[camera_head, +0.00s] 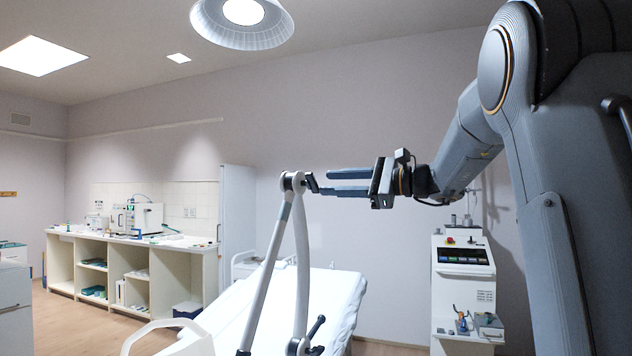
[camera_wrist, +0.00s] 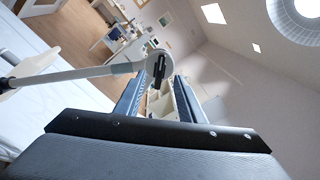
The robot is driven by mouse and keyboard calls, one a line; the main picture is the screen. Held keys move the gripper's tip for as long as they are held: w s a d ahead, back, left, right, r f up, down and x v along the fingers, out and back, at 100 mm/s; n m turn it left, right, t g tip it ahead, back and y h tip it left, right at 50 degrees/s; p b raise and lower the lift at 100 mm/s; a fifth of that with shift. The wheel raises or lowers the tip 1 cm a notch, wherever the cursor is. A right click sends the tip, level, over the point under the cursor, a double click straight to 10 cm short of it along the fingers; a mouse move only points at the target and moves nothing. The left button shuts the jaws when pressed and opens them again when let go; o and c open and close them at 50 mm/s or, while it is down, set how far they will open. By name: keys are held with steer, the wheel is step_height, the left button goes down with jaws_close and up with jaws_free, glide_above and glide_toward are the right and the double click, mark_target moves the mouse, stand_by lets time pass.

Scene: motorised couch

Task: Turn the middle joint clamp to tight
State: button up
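The middle joint clamp (camera_head: 312,183) is a small black lever on the grey elbow joint (camera_head: 291,181) where two pale arm tubes meet. In the wrist view the black lever (camera_wrist: 157,68) sits beyond and between my fingertips, on the round end of a grey tube (camera_wrist: 85,73). My gripper (camera_head: 328,181) points left at the joint, its two blue-grey fingers apart and level with the lever. My gripper also shows in the wrist view (camera_wrist: 161,78), open with nothing held. The fingertips appear just short of the lever; I cannot tell whether they touch it.
Below the joint is another black-handled clamp (camera_head: 301,346) at the tubes' lower end. A white-covered couch (camera_head: 335,298) lies under the tubes. A white control cabinet (camera_head: 464,280) stands to the right. A round ceiling lamp (camera_head: 243,20) hangs above. The air around the elbow looks clear.

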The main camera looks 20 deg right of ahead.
mark_target(316, 183)
steer(key=shift+p+x, duration=0.6)
steer(key=shift+x, duration=1.5)
steer(key=shift+c, duration=0.4)
jaws_close()
steer(key=shift+a, duration=0.15)
steer(key=shift+f+b, duration=0.1)
steer(key=shift+b, duration=0.2)
